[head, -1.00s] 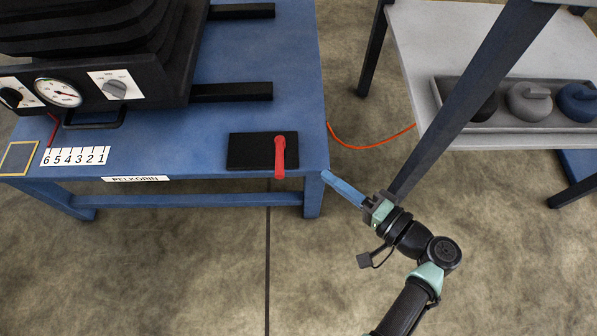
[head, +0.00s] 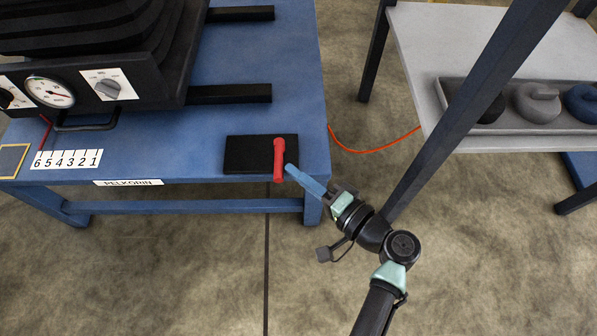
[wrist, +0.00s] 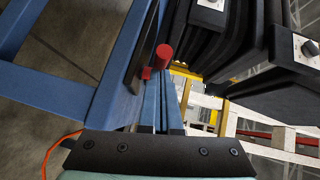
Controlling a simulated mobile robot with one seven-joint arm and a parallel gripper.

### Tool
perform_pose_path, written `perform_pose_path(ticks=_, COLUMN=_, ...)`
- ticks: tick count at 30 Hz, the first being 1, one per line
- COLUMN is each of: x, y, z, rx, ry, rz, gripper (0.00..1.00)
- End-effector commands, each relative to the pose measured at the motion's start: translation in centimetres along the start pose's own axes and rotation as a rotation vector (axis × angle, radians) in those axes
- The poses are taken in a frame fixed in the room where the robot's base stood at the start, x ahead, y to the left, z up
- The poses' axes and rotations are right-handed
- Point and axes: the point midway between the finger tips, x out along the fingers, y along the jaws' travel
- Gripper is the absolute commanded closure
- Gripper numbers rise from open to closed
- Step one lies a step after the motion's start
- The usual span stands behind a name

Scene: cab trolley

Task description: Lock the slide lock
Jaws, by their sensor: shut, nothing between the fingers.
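The slide lock is a black plate (head: 247,154) on the front right corner of the blue table, with a red handle (head: 279,160) on it. The handle points toward the table's front edge. In the wrist view the red handle (wrist: 163,57) is just beyond my fingertips, and the black plate (wrist: 140,58) is seen edge-on beside it. My gripper (head: 289,169) has long blue fingers, shut and empty. Its tips are just right of the handle in the head view; whether they touch it I cannot tell. The tips also show in the wrist view (wrist: 160,84).
The blue table (head: 270,55) carries a black machine with a gauge (head: 50,92) and a knob at the left. A grey table (head: 425,50) with a tray of round stones stands at the right. An orange cable (head: 370,150) hangs between the tables.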

Motion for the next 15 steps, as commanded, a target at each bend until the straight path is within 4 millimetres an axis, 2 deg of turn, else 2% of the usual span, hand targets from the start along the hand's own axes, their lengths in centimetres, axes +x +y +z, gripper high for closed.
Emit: perform_pose_path(ticks=15, x=0.33, y=-0.25, z=0.84, rx=0.012, ry=0.083, rz=0.011, gripper=1.00)
